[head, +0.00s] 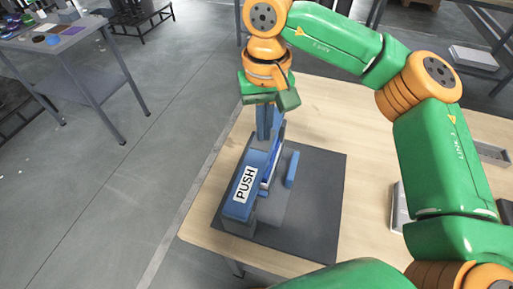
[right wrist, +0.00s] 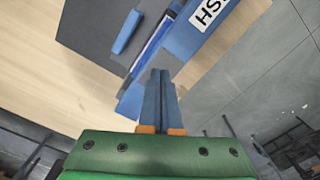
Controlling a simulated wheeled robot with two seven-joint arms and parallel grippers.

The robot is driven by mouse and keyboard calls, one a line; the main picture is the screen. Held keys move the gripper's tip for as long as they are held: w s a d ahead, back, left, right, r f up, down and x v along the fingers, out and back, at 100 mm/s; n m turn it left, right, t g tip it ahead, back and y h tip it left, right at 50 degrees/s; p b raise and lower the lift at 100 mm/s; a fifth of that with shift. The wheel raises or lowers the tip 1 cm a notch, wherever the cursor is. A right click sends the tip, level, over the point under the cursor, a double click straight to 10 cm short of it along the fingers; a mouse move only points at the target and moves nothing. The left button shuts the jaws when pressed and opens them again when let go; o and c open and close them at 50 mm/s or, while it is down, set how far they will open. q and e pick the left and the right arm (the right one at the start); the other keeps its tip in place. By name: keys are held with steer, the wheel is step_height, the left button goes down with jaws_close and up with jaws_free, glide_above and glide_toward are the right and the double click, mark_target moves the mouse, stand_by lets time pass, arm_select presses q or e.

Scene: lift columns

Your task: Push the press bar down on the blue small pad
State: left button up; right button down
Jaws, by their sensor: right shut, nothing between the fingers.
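The press bar (head: 244,186) is a long blue bar with a white PUSH label, on a device on a dark mat. Its labelled end faces the near side; part of it shows in the right wrist view (right wrist: 200,28). A small blue block (head: 291,169), possibly the small pad, lies just right of the bar; it also shows in the right wrist view (right wrist: 127,32). My right gripper (head: 265,136) has its blue fingers together, empty, pointing down over the far end of the device. They (right wrist: 160,72) overlap it in view; contact cannot be told. My left gripper is out of view.
The dark mat (head: 325,200) lies on a light wooden table (head: 225,150). A grey tray (head: 398,210) stands right, partly behind my right arm. Another table (head: 75,38) with small items is at the far left. Grey floor lies between.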

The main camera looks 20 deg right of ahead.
step_height(320, 180, up, 8)
steer(key=p, duration=0.8)
steer(key=shift+r, duration=0.25)
stand_by(0.7)
